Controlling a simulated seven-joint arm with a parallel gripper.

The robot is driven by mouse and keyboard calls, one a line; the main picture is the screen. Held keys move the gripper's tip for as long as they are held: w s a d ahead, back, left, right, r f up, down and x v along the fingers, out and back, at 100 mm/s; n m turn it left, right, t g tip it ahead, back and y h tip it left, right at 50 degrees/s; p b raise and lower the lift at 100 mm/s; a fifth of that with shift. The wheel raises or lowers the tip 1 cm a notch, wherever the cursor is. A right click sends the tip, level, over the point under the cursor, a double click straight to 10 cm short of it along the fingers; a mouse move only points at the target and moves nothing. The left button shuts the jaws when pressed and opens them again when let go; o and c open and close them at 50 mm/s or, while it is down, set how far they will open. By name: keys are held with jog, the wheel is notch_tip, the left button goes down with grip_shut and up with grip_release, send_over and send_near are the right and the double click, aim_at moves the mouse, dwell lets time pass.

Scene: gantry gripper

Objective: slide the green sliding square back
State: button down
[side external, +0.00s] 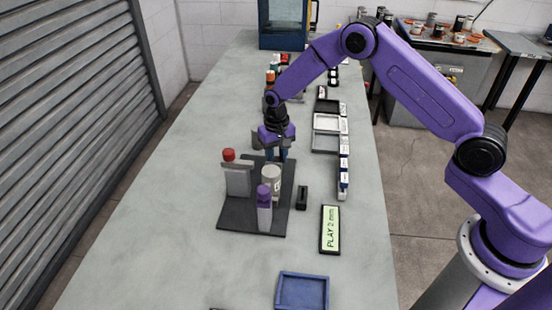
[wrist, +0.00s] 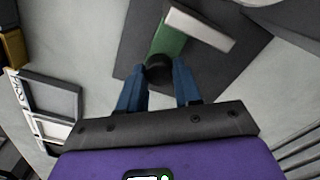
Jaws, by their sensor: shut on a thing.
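The green sliding square (wrist: 170,42) shows in the wrist view as a green block on a dark base plate (side external: 230,218), with a round black knob (wrist: 159,68) at its near end. A pale grey bar (wrist: 200,27) crosses over its far part and hides some of it. My gripper (wrist: 161,78) has its blue fingers on either side of the black knob and is shut on it. In the side external view my gripper (side external: 276,152) is low at the plate's far edge, and the green block cannot be made out there.
On the plate stand a grey block with a red knob (side external: 229,155), a pale cylinder (side external: 271,178) and a purple-topped piece (side external: 264,196). A display reading "PLAY 2 mm" (side external: 330,229) lies to the right. A blue tray (side external: 302,291) is nearer. The table's left side is clear.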

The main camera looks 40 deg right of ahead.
jog(key=shift+w+d, duration=1)
jog(key=shift+d, duration=0.05)
jog(key=c, duration=0.8)
grip_release()
notch_tip(320, 180, up, 18)
jog(key=shift+f, duration=0.25)
